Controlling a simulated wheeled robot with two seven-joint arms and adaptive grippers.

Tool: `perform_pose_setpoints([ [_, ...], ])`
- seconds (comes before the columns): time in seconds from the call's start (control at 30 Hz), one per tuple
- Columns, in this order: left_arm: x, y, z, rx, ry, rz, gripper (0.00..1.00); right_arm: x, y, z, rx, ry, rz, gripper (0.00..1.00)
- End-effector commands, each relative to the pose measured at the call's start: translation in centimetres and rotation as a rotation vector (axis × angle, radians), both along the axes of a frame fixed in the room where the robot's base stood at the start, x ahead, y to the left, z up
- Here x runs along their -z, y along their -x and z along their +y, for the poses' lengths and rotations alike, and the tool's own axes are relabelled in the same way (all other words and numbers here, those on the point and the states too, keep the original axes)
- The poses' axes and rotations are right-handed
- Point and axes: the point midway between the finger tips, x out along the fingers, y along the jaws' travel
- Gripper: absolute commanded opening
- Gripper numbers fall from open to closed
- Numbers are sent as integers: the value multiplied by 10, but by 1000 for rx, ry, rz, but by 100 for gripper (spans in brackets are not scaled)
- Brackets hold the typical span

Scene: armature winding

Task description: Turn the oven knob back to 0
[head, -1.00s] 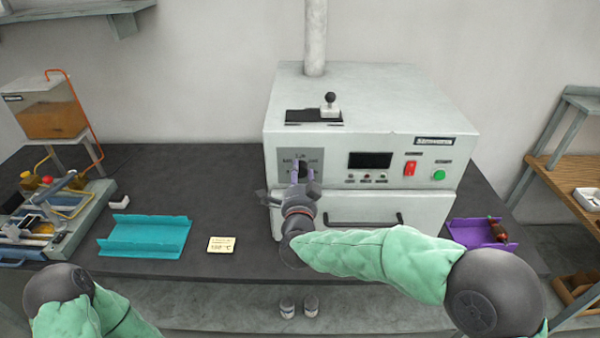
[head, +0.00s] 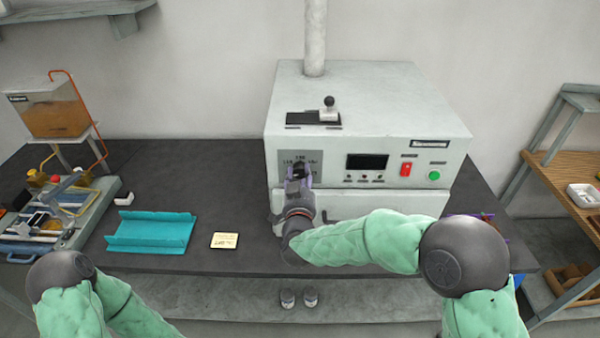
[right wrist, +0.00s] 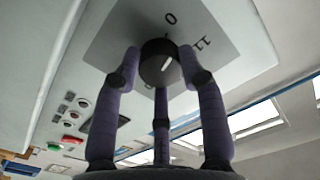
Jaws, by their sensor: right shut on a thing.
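The oven (head: 365,105) is a pale grey box on the dark bench. Its black knob (right wrist: 160,60) sits on a grey dial plate (right wrist: 205,25) at the left of the front face. In the right wrist view, a "0" and part of another number show beside the knob, and its white mark points between them in a slanted way. My right gripper (head: 299,174) is shut on the knob, with fingers around its sides; it also shows in the right wrist view (right wrist: 160,85). In the head view the gripper hides most of the knob. My left gripper is out of view.
The oven front also has a dark display (head: 367,161), a red switch (head: 406,169) and a green button (head: 434,175). My right forearm partly hides a purple tray at right.

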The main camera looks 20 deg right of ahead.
Motion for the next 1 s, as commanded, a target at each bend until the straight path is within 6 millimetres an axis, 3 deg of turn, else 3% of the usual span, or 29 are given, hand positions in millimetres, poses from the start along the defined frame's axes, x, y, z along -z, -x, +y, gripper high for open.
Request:
perform_pose_setpoints([
  [0.4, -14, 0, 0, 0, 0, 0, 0, 0, 0, 0, 0, 217, 63, 8],
  [1.0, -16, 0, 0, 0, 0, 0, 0, 0, 0, 0, 0, 262, 75, 8],
])
